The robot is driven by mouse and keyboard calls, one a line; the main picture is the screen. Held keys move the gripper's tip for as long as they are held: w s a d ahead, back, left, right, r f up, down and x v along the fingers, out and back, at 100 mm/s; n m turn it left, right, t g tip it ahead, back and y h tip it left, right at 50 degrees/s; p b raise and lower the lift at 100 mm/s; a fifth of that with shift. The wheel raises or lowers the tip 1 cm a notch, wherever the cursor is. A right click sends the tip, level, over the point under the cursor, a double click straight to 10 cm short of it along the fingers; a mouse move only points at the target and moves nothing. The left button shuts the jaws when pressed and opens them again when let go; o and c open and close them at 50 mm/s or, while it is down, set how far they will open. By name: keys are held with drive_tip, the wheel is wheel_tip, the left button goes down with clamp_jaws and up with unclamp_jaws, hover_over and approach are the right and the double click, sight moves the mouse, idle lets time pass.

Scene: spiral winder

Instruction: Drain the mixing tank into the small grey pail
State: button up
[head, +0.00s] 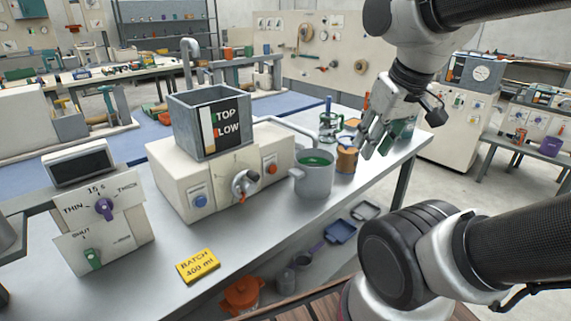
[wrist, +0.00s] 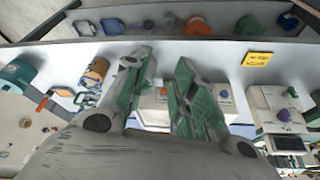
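The grey box-shaped tank (head: 180,125) stands on a cream machine body (head: 172,178) and carries a black sign reading TOP and LOW; its inside is mostly hidden. A round metal fitting with an orange-tipped lever (head: 245,183) sits on the machine's front. A grey pail-like vessel (head: 314,182) with a side handle stands upright on the bench at the machine's right and holds green liquid. My gripper (head: 371,143) is open and empty, above the bench to the right of this vessel. The wrist view shows its green-padded fingers (wrist: 160,80) apart, with nothing between them.
An orange-brown cup (head: 347,160) stands just right of the grey vessel, close to my gripper. A yellow BATCH 400 ml card (head: 198,266) lies at the bench front. A control panel (head: 103,215) with a purple knob stands left. Trays (head: 341,232) lie on the lower shelf.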

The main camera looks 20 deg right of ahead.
clamp_jaws()
idle(1.2)
